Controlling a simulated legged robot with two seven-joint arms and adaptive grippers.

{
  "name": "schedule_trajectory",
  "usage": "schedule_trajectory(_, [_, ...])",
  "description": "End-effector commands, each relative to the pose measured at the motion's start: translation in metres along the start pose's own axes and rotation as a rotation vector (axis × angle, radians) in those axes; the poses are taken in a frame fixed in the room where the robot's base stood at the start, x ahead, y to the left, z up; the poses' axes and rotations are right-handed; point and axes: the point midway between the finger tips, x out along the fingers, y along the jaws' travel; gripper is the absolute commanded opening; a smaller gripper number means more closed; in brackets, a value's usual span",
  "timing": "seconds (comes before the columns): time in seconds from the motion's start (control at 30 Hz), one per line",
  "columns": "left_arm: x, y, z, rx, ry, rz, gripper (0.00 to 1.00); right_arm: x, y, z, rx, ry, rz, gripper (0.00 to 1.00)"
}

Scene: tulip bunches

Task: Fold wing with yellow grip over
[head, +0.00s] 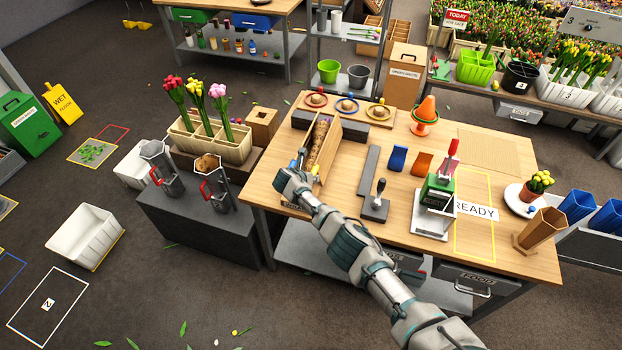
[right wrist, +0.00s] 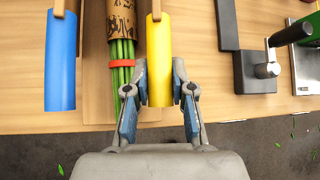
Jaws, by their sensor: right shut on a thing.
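The yellow grip (right wrist: 158,58) is an upright-in-picture cylinder in the right wrist view. My right gripper (right wrist: 158,92) has its two blue-grey fingers on either side of the grip's near end, shut on it. In the head view this gripper (head: 291,178) is at the near end of the wooden folding fixture (head: 328,158), covering most of the grip. A blue grip (right wrist: 61,60) is to the left. Between the grips lies a bunch with brown patterned wrap (right wrist: 118,28), green stems (right wrist: 122,75) and a red band (right wrist: 115,63). My left gripper is out of view.
Right of the fixture are a dark bar (head: 369,172), a lever tool (head: 376,202), blue (head: 397,158) and orange (head: 422,163) holders, and a green press (head: 436,196). Ringed pots (head: 347,104) stand behind. The table's front edge is close to my gripper.

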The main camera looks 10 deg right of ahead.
Motion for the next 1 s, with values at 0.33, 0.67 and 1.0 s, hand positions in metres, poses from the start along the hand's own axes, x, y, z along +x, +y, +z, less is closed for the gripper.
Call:
schedule_trajectory(0.33, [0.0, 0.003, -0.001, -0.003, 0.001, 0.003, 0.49, -0.002, 0.004, 0.0, -0.001, -0.001, 0.01, 0.35])
schedule_trajectory(0.67, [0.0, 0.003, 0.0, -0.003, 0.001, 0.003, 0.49, -0.003, 0.003, 0.0, -0.001, -0.002, 0.008, 0.35])
schedule_trajectory(1.0, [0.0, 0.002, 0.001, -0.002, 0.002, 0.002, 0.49, -0.018, 0.005, 0.0, -0.001, -0.002, 0.011, 0.35])
